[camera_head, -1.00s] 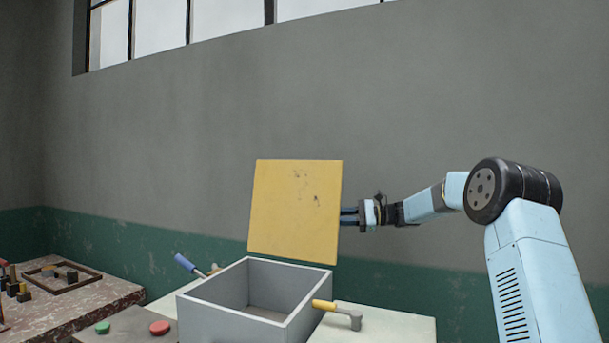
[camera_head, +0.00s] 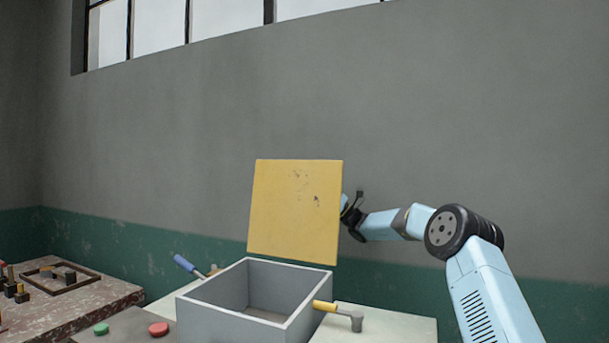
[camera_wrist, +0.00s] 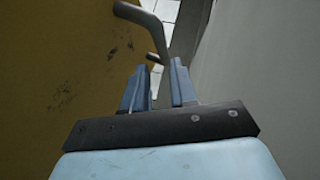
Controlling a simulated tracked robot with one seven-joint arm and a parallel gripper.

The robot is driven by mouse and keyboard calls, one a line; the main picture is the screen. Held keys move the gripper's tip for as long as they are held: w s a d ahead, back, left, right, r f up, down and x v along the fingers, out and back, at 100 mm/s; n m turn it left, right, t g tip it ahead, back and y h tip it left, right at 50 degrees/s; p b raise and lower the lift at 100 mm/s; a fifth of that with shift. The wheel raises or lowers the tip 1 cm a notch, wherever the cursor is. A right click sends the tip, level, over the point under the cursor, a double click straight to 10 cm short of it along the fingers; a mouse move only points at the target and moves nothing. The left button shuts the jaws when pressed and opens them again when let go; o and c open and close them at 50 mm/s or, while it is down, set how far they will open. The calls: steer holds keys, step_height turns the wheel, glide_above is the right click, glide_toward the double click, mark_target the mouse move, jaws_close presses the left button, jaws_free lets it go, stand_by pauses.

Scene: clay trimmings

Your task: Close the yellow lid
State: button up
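The yellow lid (camera_head: 296,212) stands upright, open, at the back of the grey box (camera_head: 228,317). In the wrist view the lid's yellow face (camera_wrist: 60,65) fills the left side, with a grey bar handle (camera_wrist: 146,22) standing out from it. My gripper (camera_wrist: 158,76) is beside this face, its two blue fingers apart with a gap between them. The handle shows just beyond the fingertips; I cannot tell whether they touch it. In the head view the lid hides the fingers at its right edge.
A blue-handled lever (camera_head: 185,263) sits left of the box and a yellow-handled lever (camera_head: 338,310) at its right. Green (camera_head: 101,328) and red (camera_head: 158,329) buttons are at the front left. A grey wall stands behind.

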mark_target(301, 173)
steer(key=x, duration=0.8)
steer(key=shift+r, duration=0.1)
jaws_close()
